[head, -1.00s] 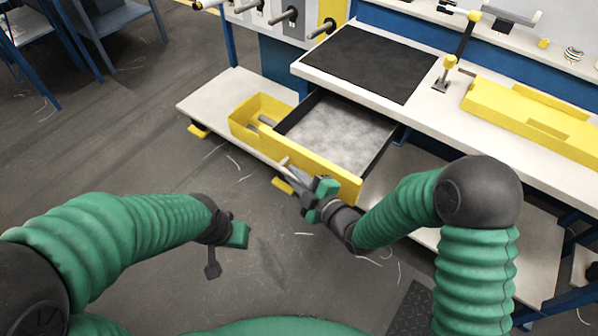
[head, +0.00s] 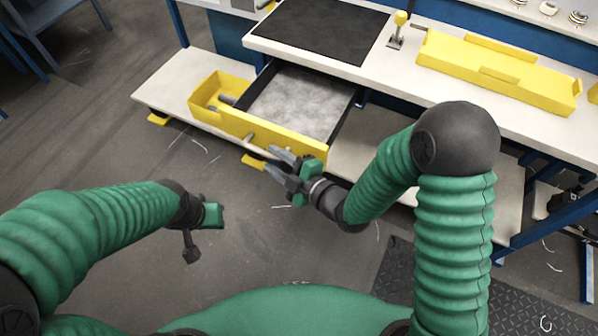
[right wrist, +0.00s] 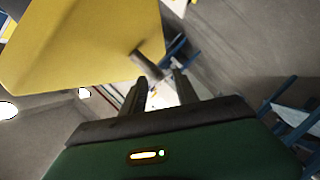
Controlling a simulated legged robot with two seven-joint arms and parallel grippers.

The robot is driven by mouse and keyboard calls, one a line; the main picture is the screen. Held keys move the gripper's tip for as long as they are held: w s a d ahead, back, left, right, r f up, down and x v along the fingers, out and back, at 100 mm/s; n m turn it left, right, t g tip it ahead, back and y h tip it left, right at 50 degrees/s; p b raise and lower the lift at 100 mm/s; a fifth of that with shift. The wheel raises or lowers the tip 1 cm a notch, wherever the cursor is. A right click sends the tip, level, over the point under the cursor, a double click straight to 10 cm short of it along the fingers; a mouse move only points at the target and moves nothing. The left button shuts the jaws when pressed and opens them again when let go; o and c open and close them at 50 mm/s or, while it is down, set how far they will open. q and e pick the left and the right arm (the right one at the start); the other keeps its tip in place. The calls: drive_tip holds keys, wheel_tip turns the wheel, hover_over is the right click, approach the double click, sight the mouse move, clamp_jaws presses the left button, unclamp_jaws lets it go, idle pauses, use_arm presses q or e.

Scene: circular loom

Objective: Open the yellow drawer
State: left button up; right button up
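The yellow drawer (head: 286,145) under the workbench stands pulled out, its grey inside bottom (head: 302,103) showing. A short grey handle (head: 250,138) sticks out of its yellow front. My right gripper (head: 271,162) is in front of the handle, to its lower right, with its fingers spread and nothing between them. In the right wrist view the yellow front (right wrist: 75,45) fills the upper left, and the handle (right wrist: 149,67) shows beyond the fingertips, apart from them. My left gripper (head: 200,238) hangs over the floor, away from the drawer; its finger opening is unclear.
A yellow bin (head: 205,93) stands on the lower shelf (head: 160,88) left of the drawer. The workbench top carries a black mat (head: 318,30) and a long yellow tray (head: 490,68). The floor (head: 240,250) in front is clear apart from thin scraps.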

drive_tip(key=v, duration=0.3)
drive_tip(key=shift+r, duration=0.1)
drive_tip(key=p+v, duration=0.8)
drive_tip(key=p, duration=0.2)
drive_tip(key=shift+s+d, duration=0.25)
drive_tip(key=shift+s, duration=0.05)
